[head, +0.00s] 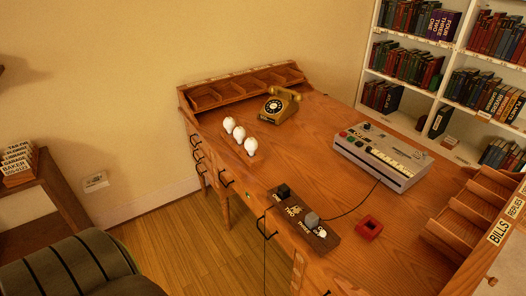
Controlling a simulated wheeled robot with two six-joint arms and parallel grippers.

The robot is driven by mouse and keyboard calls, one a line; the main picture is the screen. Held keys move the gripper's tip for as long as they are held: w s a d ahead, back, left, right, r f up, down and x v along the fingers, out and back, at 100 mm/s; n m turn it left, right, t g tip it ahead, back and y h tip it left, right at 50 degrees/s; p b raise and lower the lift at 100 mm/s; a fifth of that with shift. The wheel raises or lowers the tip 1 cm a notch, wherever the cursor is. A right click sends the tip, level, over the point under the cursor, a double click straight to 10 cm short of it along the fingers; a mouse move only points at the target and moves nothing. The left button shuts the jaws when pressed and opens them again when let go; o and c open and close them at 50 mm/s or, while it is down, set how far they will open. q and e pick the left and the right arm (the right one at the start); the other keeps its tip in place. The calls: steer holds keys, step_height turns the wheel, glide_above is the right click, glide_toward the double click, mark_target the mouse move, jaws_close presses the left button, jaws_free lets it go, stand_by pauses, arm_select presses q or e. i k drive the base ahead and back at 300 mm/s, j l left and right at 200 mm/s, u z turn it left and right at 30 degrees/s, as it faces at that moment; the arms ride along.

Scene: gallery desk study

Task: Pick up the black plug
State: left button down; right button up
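A black plug (283,191) sits at the far left end of a dark brown wooden strip (291,208) on the desk's front edge. The strip carries white lettering. A grey plug (312,219) stands further right on the same strip, with a small white piece (321,232) beside it. Neither of my grippers is in view, and nothing touches the black plug.
The wooden desk (300,160) also holds a yellow telephone (280,104), three white bulb-shaped objects (239,134), a grey keyed machine (383,158) with a black cable, and a red square piece (369,228). Slotted organisers (470,215) stand at the right. A striped chair (75,268) is at lower left.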

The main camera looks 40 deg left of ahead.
mark_target(284, 192)
steer(key=j+u, duration=0.2)
steer(key=u, duration=0.75)
steer(key=k+j, duration=0.05)
